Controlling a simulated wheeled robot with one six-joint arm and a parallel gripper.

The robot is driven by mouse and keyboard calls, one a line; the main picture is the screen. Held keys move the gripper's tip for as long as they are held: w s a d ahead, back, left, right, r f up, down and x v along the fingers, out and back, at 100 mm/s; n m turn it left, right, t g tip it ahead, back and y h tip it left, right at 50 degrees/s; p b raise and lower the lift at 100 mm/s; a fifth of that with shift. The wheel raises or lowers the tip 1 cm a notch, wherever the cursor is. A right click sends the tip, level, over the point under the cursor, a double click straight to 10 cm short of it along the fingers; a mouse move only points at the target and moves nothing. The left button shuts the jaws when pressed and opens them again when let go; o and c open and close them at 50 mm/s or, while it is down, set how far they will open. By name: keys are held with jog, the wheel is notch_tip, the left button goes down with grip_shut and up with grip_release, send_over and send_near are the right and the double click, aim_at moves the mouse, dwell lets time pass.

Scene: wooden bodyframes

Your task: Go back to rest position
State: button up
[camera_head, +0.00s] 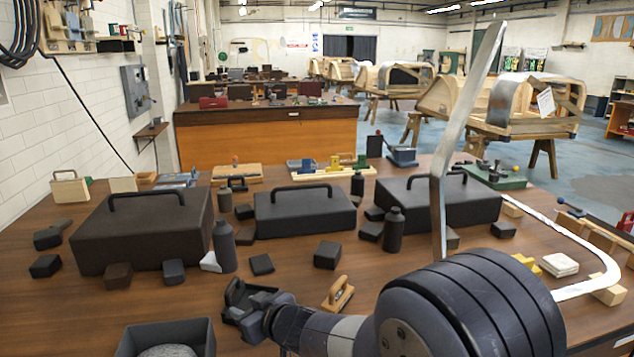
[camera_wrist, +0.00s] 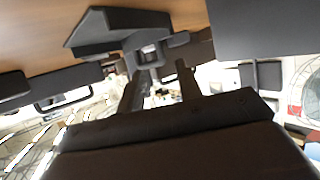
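My gripper (camera_head: 245,302) hangs over the front of the wooden table (camera_head: 300,262) in the head view. Its two fingers (camera_wrist: 160,85) stand apart in the wrist view, with a gap between them and nothing seen held. My arm reaches in from the lower right of the head view. A small wooden-handled tool (camera_head: 338,293) lies just right of the gripper. A dark open bin (camera_head: 128,345) with a grey rounded thing in it is to the lower left.
Dark handled cases stand across the table: left (camera_head: 145,235), middle (camera_head: 305,212), right (camera_head: 455,205). Dark bottles (camera_head: 223,248) (camera_head: 393,230) and several small blocks are scattered among them. A tall metal strip (camera_head: 438,205) rises behind my arm. A pale curved strip (camera_head: 590,288) lies right.

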aim_at(227, 293)
jog(key=x, duration=0.6)
jog(key=shift+w+a+r, duration=0.2)
jog(key=shift+w+a, duration=0.1)
jog(key=shift+r, duration=0.65)
